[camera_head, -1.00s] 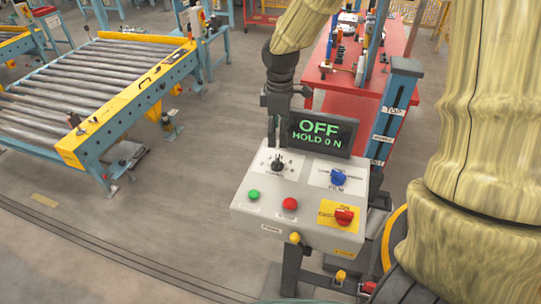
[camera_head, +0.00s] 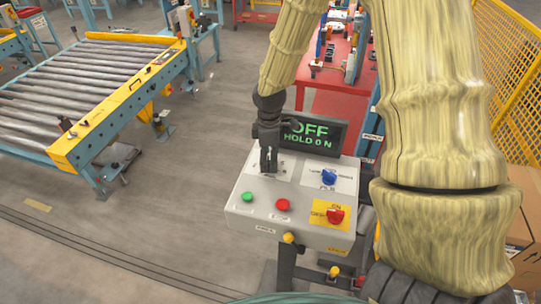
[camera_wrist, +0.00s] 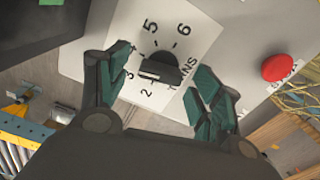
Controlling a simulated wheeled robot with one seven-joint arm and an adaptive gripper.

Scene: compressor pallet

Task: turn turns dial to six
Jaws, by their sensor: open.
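The black turns dial (camera_wrist: 160,68) sits on a white label on the control box, with the numbers 2, 3, 5 and 6 readable around it in the wrist view. I cannot tell for certain which number it points to. My gripper (camera_wrist: 160,64) is open, with one green-padded finger on each side of the dial and gaps between fingers and knob. In the head view my gripper (camera_head: 268,164) points down over the dial and hides it. The grey control box (camera_head: 300,218) carries a display reading OFF, HOLD 0 N.
Beside the dial are a blue film knob (camera_head: 328,177), a green button (camera_head: 248,197), a red button (camera_head: 283,205) and a red switch (camera_head: 335,216) on yellow. The display (camera_head: 313,136) stands close behind my gripper. A roller conveyor (camera_head: 90,85) is at left, with open floor between.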

